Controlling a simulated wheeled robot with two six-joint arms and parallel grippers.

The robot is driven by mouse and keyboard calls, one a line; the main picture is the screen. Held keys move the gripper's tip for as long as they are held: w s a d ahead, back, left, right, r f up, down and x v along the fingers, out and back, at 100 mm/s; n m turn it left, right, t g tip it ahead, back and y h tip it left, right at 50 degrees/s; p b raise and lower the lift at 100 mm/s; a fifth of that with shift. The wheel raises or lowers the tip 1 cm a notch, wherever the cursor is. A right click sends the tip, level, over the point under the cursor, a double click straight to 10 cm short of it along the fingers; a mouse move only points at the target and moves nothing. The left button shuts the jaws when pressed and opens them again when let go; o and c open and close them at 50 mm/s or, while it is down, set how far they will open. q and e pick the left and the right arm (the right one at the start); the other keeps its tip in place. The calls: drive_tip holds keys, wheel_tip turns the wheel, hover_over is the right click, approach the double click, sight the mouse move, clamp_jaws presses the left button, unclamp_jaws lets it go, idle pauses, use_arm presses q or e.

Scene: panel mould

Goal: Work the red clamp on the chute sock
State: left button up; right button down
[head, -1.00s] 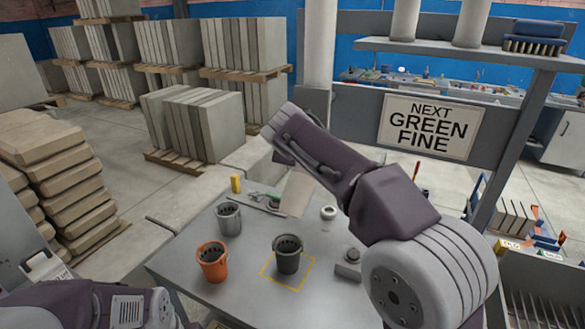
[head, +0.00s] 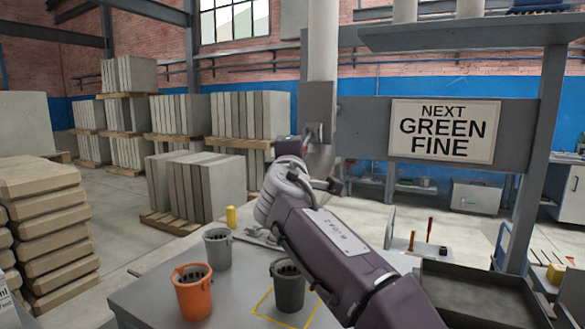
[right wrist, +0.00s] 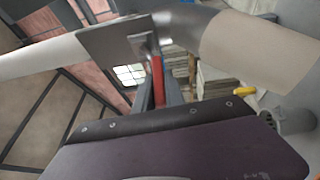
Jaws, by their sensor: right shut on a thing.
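The red clamp (right wrist: 157,82) shows in the right wrist view as a narrow red lever beside a grey metal plate (right wrist: 112,42) on the chute. My right gripper (right wrist: 158,94) has its fingers shut on the red lever. The tan chute sock (right wrist: 250,45) extends to the right of the plate in that view. In the head view, the pale chute pipe (head: 322,50) comes down to a grey bracket, with my right wrist raised against it. My arm hides the clamp and sock there. My left gripper is out of view.
Below stands a grey table with an orange bucket (head: 192,292), a light grey bucket (head: 217,248) and a dark bucket (head: 288,287) within a yellow outline. A sign reading NEXT GREEN FINE (head: 443,130) hangs to the right of the chute. A dark tray (head: 475,295) is at lower right.

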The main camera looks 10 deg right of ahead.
drive_tip(key=shift+f, duration=0.2)
idle(0.3)
drive_tip(key=c, duration=1.4)
unclamp_jaws()
drive_tip(key=shift+d, duration=0.1)
drive_tip(key=shift+r, duration=0.1)
drive_tip(key=b+v, duration=0.3)
drive_tip(key=v, duration=0.6)
